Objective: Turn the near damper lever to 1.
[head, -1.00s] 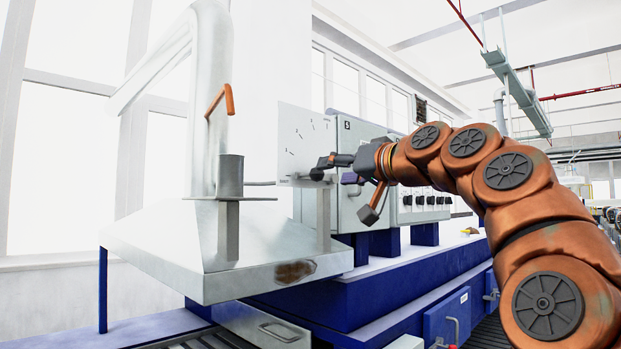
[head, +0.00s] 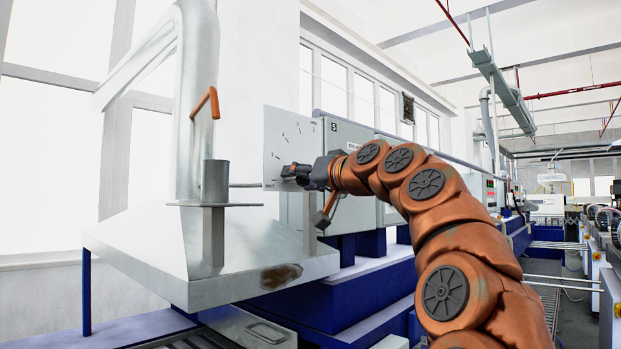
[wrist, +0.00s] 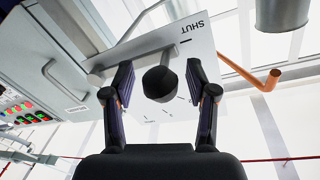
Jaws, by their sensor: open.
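The damper's pale dial plate (head: 283,130) carries dark tick marks. In the wrist view the plate (wrist: 150,62) shows upside down, with the word SHUT near its top right corner. A round black knob (wrist: 160,84), seemingly the lever's end, stands in front of the plate. A grey bar (wrist: 128,60) runs behind it. My gripper (wrist: 160,98) is open, with one finger on each side of the knob and visible gaps between. In the head view my gripper (head: 292,172) is at the plate's lower right and hides most of the lever. The lever's exact pointing is unclear.
An orange handle (head: 205,101) sits on the metal duct left of the plate, above a grey cup (head: 215,180). A sloped metal hood (head: 150,245) lies below. Grey cabinets (head: 345,135) stand right of the plate. A grey cabinet handle (wrist: 62,82) shows in the wrist view.

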